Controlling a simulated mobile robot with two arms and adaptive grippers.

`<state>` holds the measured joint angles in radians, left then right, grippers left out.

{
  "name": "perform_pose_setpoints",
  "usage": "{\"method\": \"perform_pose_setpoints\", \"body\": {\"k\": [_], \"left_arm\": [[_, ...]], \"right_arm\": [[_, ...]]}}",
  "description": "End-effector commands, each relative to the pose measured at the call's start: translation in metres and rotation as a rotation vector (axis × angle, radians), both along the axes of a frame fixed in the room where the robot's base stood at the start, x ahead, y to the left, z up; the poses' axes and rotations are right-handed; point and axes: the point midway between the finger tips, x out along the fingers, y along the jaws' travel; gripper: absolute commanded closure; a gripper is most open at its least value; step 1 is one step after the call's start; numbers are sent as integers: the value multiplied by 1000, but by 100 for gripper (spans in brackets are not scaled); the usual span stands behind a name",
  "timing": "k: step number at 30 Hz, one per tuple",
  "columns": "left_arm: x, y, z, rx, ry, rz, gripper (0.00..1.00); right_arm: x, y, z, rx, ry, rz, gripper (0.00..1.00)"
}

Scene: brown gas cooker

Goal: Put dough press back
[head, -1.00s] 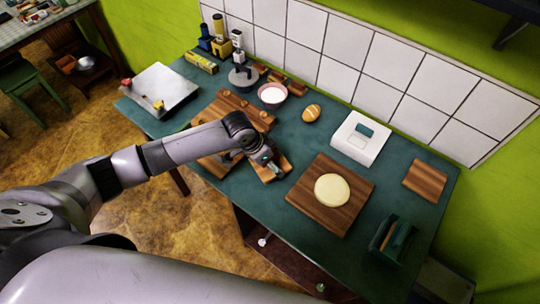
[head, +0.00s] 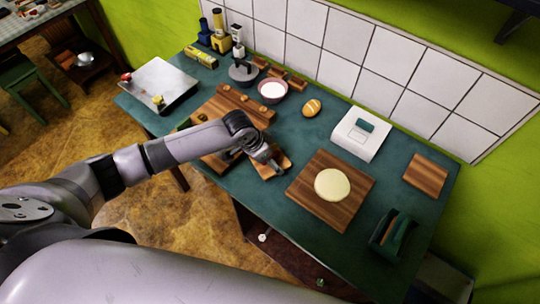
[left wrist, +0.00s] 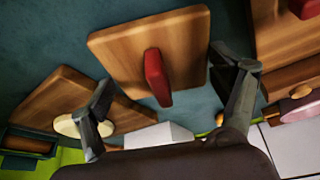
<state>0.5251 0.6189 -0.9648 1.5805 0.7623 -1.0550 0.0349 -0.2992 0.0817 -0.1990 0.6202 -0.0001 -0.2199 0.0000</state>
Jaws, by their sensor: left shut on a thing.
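The dough press appears to be the square wooden plate (left wrist: 120,45) with a red handle (left wrist: 156,78) in the left wrist view. My left gripper (left wrist: 168,75) is shut on it, with one finger at each side of the plate. In the head view my left gripper (head: 268,157) is over the left-middle of the table. The press (head: 272,168) shows under it, partly covered by the fingers. I cannot tell whether it touches the table. A round of pale dough (head: 332,185) lies on a wooden board (head: 335,216) to the right. My right gripper is not in view.
A white device (head: 360,140) stands behind the board. A small wooden plate (head: 426,172) lies at the right, with a green holder (head: 393,236) in front. A pink bowl (head: 272,91), bread (head: 312,108) and bottles stand at the back. Teal table is free between them.

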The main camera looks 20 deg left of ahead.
Motion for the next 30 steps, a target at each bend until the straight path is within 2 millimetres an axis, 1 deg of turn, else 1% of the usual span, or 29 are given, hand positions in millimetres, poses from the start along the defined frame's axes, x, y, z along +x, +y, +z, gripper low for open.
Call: {"method": "perform_pose_setpoints", "body": {"k": [2,18,30], "left_arm": [[0,0,1,-1,-1,0,44],[0,0,0,-1,-1,0,44],[0,0,-6,-1,-1,0,44]], "right_arm": [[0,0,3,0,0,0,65],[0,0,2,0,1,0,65],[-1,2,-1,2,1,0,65]]}}
